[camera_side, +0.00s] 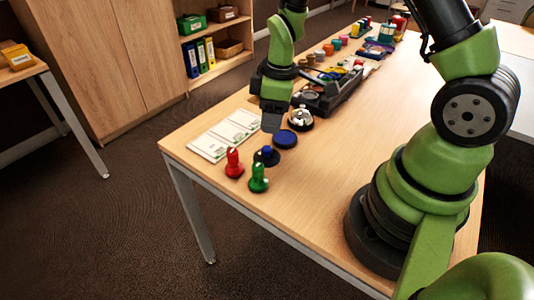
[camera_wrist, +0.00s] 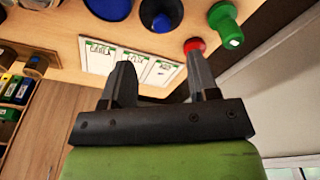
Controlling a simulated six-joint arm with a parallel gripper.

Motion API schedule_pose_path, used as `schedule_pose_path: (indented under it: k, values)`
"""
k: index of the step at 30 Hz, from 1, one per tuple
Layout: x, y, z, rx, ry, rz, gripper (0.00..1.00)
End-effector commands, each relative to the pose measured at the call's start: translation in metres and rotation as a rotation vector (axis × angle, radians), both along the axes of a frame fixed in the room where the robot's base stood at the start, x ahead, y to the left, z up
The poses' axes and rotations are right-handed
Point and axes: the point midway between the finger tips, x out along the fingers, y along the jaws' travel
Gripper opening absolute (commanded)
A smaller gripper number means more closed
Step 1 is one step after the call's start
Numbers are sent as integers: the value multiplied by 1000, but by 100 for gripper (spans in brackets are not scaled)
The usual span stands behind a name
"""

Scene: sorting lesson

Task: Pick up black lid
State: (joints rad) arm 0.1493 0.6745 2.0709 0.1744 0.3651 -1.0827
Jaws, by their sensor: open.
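A round black piece with a blue knob (camera_side: 266,156), the only lid-like black thing I can make out, stands near the table's front left edge. It also shows at the top of the wrist view (camera_wrist: 161,15). My gripper (camera_side: 271,121) is above the table, behind this piece in the side view. In the wrist view my gripper (camera_wrist: 161,75) has its two fingers apart with nothing between them. The black piece lies beyond the fingertips, apart from them.
A blue disc (camera_side: 285,139), a red stamp-like piece (camera_side: 234,163) and a green one (camera_side: 258,178) stand close by. White cards (camera_side: 225,134) lie at the left edge. A silver bell (camera_side: 300,117) and a dark organiser (camera_side: 332,92) are behind. The table's middle is clear.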

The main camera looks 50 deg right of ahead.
Motion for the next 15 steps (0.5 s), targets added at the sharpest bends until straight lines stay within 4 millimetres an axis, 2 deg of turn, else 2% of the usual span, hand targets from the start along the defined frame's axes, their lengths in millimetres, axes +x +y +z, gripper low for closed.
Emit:
schedule_pose_path:
  k: [6,15]
  values:
    - [2,3,-31,1,6,-2,55]
    - [3,4,-52,1,5,-3,55]
